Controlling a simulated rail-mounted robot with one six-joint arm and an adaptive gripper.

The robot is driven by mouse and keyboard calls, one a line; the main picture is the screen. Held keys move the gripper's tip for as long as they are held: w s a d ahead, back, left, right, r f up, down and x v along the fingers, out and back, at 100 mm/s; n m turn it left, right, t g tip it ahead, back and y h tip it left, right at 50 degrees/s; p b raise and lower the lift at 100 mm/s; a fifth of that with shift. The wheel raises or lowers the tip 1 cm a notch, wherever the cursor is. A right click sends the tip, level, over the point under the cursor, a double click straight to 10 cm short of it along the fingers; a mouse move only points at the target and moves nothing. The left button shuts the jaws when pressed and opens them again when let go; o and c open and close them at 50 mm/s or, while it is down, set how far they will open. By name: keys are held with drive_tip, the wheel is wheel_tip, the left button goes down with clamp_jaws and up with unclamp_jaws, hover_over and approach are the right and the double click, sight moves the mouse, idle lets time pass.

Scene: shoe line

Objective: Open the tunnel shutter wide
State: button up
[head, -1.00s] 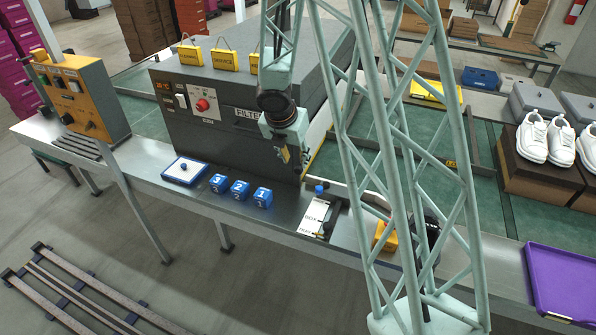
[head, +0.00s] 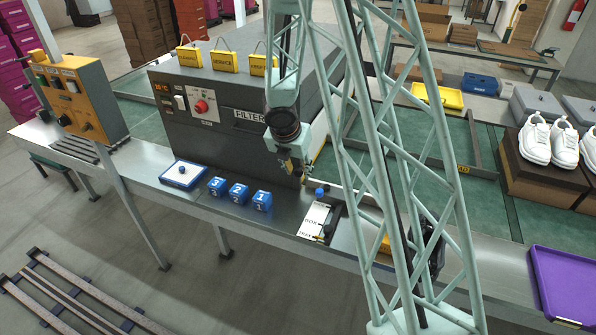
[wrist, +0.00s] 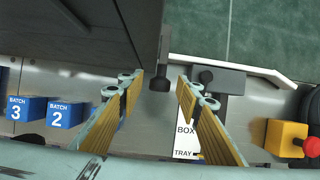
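The tunnel (head: 225,125) is a dark grey machine with a FILTER label on its front. In the wrist view, a dark panel (wrist: 138,30), apparently the shutter at the tunnel's end, reaches in from the top. A dark knob-like handle (wrist: 160,83) shows at its lower end. My gripper (wrist: 160,90) is open, with one yellow-padded finger on each side of the handle and visible gaps to both. In the head view my gripper (head: 300,172) is at the tunnel's right front corner. My arm hides much of the shutter there, so its opening angle is unclear.
A BOX/TRAY selector plate (head: 314,219) with a blue knob (head: 320,191) stands close right of my gripper. Blue batch blocks (head: 239,194) stand to the left on the bench. A yellow box with a red button (wrist: 287,138) is farther right. Green belt (wrist: 255,30) lies beyond.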

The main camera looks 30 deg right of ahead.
clamp_jaws()
drive_tip(key=shift+r, duration=0.1)
wheel_tip(320, 180, up, 19)
drive_tip(key=p, duration=1.7)
unclamp_jaws()
